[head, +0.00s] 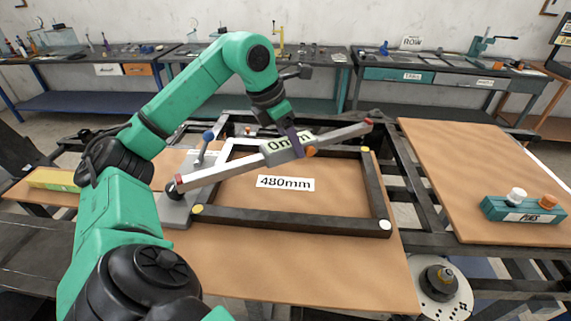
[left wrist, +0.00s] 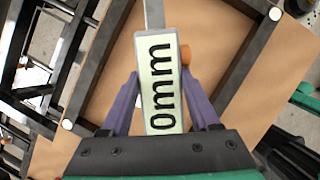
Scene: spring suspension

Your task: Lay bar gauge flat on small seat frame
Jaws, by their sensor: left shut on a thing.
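The bar gauge (head: 225,167) is a long grey bar with red marks near its ends, a "0mm" label and an orange knob. My left gripper (head: 297,144) is shut on its middle, by the label. In the left wrist view the gauge (left wrist: 160,85) lies between the purple fingers (left wrist: 162,100). In the head view it crosses diagonally over the small seat frame (head: 290,218), a dark rectangle with round corner caps on the table. The gauge seems held above the frame; the exact gap cannot be told. My right gripper is out of view.
A "480mm" label (head: 286,183) lies inside the frame. A grey fixture (head: 176,211) with a blue-knobbed lever stands at the frame's left. A teal pin holder (head: 523,209) sits on the right board (head: 470,170). The wooden table (head: 310,265) is clear in front of the frame.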

